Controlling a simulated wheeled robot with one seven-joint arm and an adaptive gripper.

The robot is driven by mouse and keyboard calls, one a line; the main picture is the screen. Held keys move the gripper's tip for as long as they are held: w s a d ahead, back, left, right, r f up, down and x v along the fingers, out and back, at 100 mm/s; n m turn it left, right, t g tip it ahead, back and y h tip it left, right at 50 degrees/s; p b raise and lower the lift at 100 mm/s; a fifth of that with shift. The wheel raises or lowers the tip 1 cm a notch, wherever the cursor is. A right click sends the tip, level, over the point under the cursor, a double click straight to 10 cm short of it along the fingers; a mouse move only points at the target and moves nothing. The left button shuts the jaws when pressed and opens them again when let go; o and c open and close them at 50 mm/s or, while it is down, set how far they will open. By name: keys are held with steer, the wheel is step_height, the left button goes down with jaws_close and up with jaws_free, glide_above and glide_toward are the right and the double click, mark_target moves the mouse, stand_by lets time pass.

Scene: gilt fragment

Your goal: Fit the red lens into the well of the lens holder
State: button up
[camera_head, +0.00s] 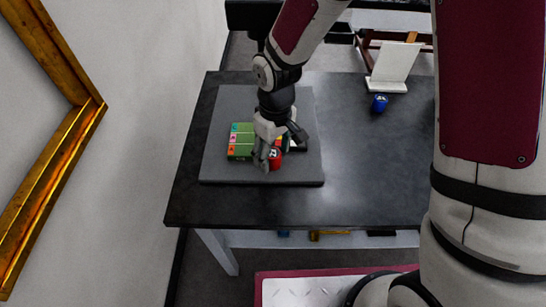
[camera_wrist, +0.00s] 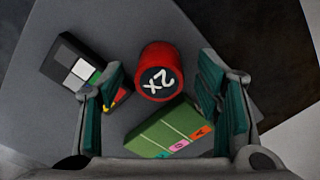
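The red lens (camera_wrist: 158,62) is a short red cylinder with a white "2X" on its dark end face. In the head view, the red lens (camera_head: 275,160) shows low beside my gripper (camera_head: 279,148). In the wrist view, my gripper (camera_wrist: 160,82) is open, with one finger on each side of the lens and a gap on both sides. A green block (camera_wrist: 168,128) with coloured letter labels lies close below the lens there; in the head view, this green block (camera_head: 241,141) is left of my gripper. I cannot tell which thing is the lens holder; no well shows clearly.
A black object with grey, white and green patches (camera_wrist: 72,60) lies left of the lens. A grey mat (camera_head: 222,173) lies on the dark table (camera_head: 370,190). A blue cylinder (camera_head: 380,103) and white stand (camera_head: 397,65) are at the back right. The table's right side is mostly clear.

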mark_target(275, 157)
steer(key=c, duration=1.3)
steer(key=shift+r, duration=0.1)
steer(key=shift+r, duration=0.5)
steer(key=r, duration=0.1)
steer(key=s+r, duration=0.1)
steer(key=shift+d+r, duration=0.2)
steer(key=shift+r, duration=0.1)
steer(key=s+d+p, duration=0.1)
steer(key=s, duration=0.3)
steer(key=s+d+r+p, duration=0.1)
steer(key=s+d+p, duration=0.1)
steer(key=s, duration=0.3)
steer(key=s+d+p, duration=0.1)
steer(key=s, duration=0.4)
steer(key=shift+s+d+r, duration=0.15)
steer(key=shift+d+r, duration=0.05)
